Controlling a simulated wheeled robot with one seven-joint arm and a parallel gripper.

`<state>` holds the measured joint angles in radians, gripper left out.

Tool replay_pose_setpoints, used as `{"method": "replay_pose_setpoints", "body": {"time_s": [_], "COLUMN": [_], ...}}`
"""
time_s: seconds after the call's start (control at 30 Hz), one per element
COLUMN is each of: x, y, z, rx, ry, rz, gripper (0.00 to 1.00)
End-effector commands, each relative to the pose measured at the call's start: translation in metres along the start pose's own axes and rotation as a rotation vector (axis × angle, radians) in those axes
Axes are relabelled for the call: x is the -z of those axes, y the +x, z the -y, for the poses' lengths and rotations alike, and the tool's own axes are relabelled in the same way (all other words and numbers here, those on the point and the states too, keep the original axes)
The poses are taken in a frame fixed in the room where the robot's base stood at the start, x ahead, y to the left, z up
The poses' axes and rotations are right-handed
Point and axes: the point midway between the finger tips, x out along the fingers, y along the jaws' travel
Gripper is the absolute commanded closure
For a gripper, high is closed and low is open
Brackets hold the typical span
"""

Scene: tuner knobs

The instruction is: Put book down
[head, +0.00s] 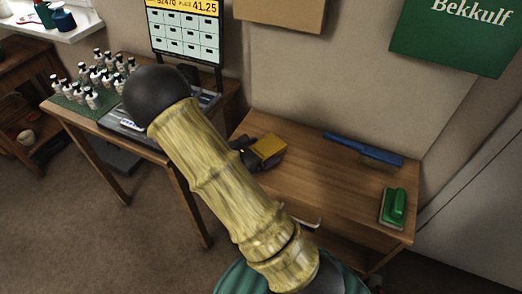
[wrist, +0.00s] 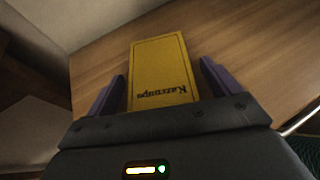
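The book is a yellow, flat, rectangular thing with dark lettering that reads "Katzenaps" or similar, seen upside down in the wrist view (wrist: 160,65). In the head view the yellow book (head: 268,146) is at the left part of the wooden desk and looks to rest on its top. My gripper (wrist: 162,72) has its two purple fingers spread on either side of the book, with a narrow gap showing at each side. In the head view my gripper (head: 243,150) is dark and partly hidden behind my arm, just left of the book.
A side table on the left holds several small bottles (head: 95,80) and a monitor (head: 187,32). The desk's middle is clear.

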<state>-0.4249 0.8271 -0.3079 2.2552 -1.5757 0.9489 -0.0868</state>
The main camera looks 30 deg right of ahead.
Motion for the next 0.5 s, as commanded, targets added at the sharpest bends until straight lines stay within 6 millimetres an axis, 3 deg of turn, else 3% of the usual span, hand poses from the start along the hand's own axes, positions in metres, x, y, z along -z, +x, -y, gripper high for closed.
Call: {"method": "replay_pose_setpoints", "body": {"time_s": [0.27,0.5], "x": [-0.001,-0.003], "y": [-0.005,-0.041], "z": [-0.001,-0.001], "rx": [-0.001,-0.005], "ry": [0.000,0.000], "rz": [0.001,0.001], "gripper": [0.11,0.11]}}
